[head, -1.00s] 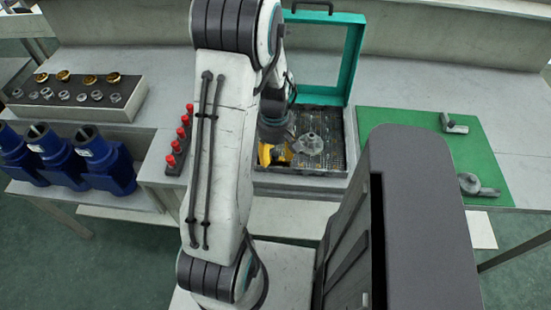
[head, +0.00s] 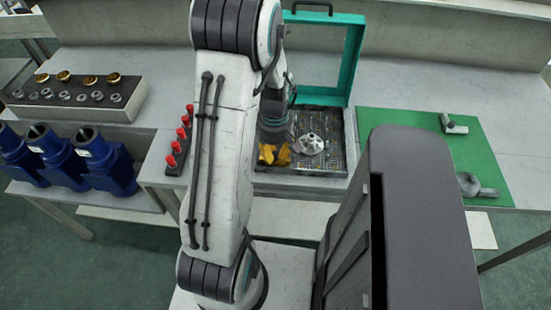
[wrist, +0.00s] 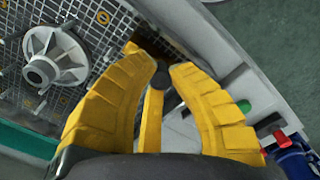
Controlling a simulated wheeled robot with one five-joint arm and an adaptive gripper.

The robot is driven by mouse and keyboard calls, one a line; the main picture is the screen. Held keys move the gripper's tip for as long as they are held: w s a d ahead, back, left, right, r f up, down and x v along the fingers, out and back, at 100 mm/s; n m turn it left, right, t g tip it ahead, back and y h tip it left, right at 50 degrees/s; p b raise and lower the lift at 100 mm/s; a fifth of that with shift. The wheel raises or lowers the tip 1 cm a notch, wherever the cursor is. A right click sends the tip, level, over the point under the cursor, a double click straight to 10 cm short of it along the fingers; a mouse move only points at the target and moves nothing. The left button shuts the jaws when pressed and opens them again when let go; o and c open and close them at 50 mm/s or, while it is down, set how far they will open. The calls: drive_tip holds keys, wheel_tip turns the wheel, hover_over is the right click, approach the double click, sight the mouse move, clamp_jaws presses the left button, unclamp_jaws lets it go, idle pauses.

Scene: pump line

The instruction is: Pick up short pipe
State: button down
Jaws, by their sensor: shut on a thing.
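My gripper (wrist: 166,72) has yellow ribbed fingers, pointing down at the front left of the open case (head: 345,130). In the wrist view, a dark round end, which I take to be the short pipe (wrist: 168,77), sits between the fingertips. Most of it is hidden by the fingers, and I cannot tell how far it is above the case floor. In the head view the fingers (head: 274,155) show below my wrist, and the pipe cannot be made out.
A grey flanged part (head: 311,144) lies in the gridded case beside my gripper. Red-topped pegs (head: 178,142) and blue housings (head: 100,160) stand to the left. A green mat (head: 420,140) with grey fittings lies to the right. The teal lid (head: 352,60) stands open behind.

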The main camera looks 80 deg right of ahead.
sight(276, 155)
drive_tip(key=shift+r, duration=0.1)
drive_tip(key=shift+d+r, duration=0.1)
drive_tip(key=shift+r, duration=0.5)
drive_tip(key=r, duration=0.3)
drive_tip(key=shift+s+a, duration=0.25)
drive_tip(key=shift+a, duration=0.15)
drive_tip(key=s+a+r+p, duration=0.3)
drive_tip(key=s+a+r, duration=0.3)
drive_tip(key=a+r, duration=0.3)
drive_tip(key=shift+r, duration=1.3)
